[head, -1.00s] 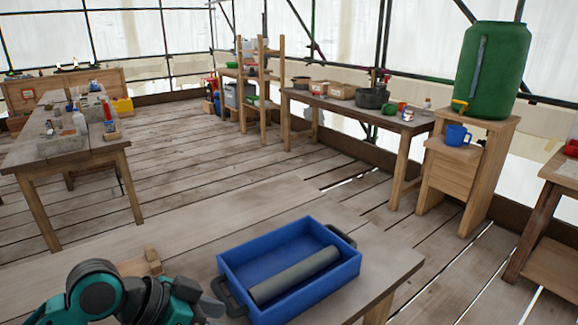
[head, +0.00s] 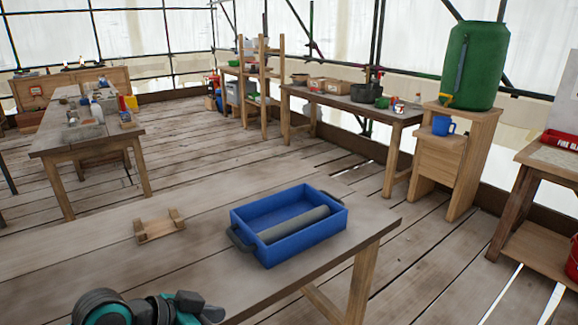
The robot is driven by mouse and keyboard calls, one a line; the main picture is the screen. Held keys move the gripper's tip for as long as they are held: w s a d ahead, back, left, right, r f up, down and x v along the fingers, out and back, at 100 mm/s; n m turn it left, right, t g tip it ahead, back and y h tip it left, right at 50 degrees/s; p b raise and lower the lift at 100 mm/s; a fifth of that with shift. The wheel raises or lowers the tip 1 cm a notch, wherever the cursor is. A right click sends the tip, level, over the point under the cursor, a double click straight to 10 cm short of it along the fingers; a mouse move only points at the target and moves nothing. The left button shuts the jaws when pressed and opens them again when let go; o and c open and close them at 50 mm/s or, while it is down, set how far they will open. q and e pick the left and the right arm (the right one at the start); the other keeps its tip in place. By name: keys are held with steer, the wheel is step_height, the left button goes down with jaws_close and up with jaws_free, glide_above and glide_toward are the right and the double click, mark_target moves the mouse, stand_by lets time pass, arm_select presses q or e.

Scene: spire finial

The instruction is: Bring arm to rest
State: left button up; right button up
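Part of my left arm shows at the bottom left of the head view, low over the near workbench. Its gripper (head: 203,309) is dark grey and partly cut off by the lower edge. I cannot tell whether its fingers are apart. It is clear of the blue tray (head: 306,245), which stands on the bench to the upper right of it. A grey cylinder (head: 293,225) lies lengthwise in the tray. A small wooden cradle (head: 160,230) stands empty on the bench, left of the tray. My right gripper is not in view.
The near workbench (head: 225,210) is bare around the tray and cradle. Beyond it lies open plank floor. A green water barrel (head: 470,65) on a wooden stand (head: 437,155), a blue mug (head: 441,125) and a long side table (head: 345,103) stand at the right and back.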

arm_select(q)
steer(key=s+a+f+n+t+y, duration=0.2)
steer(key=s+f, duration=0.3)
steer(key=f, duration=0.3)
steer(key=s+a+f+n+t+y, duration=0.3)
steer(key=s+a+f+y, duration=0.1)
steer(key=f, duration=0.4)
steer(key=shift+s+a, duration=0.25)
steer(key=shift+s, duration=0.25)
steer(key=shift+f, duration=0.1)
